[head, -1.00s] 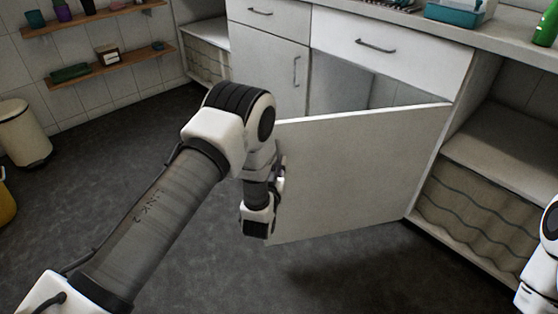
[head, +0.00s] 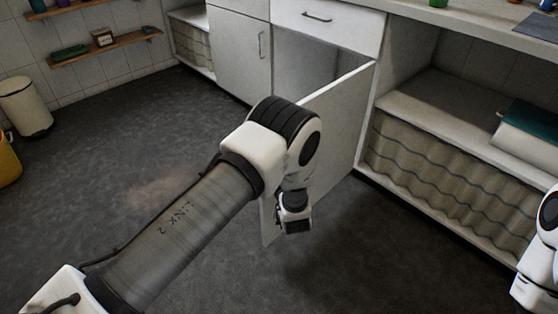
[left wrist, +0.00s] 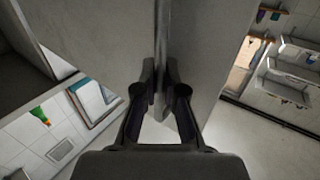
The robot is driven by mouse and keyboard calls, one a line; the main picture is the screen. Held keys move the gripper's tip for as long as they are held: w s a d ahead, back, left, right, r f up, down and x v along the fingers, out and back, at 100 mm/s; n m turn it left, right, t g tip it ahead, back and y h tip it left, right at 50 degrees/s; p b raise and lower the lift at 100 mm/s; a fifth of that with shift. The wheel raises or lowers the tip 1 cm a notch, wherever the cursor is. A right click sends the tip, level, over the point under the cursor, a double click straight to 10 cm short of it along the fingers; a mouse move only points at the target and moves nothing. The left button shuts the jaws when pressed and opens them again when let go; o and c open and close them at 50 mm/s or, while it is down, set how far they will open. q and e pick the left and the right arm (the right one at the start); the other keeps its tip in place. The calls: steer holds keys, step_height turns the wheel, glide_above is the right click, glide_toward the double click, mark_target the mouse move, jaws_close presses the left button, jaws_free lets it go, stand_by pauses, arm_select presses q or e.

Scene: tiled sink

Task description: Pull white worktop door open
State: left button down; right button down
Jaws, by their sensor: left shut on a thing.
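The white worktop door (head: 340,125) stands swung well out from the cabinet, hinged on its right side below a drawer. The opening (head: 312,62) behind it shows. My left gripper is at the door's free edge, mostly hidden by my arm in the head view. In the left wrist view, the left gripper (left wrist: 162,80) has its dark fingers shut on the door (left wrist: 110,40), one on each side of a narrow vertical strip. I cannot tell whether this strip is the door's edge or a handle. My right gripper is out of view; part of my right arm shows at the right.
A closed cabinet door (head: 240,50) is left of the opening. An open shelf with a wavy curtain (head: 440,180) is to the right. A bin (head: 25,105) stands far left. The dark floor (head: 130,140) left of my arm is clear.

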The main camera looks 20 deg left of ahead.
arm_select(q)
steer(key=shift+s+d+f, duration=0.1)
steer(key=shift+s+d, duration=0.05)
steer(key=shift+s, duration=0.05)
steer(key=c, duration=1.5)
jaws_free()
steer(key=shift+c, duration=0.2)
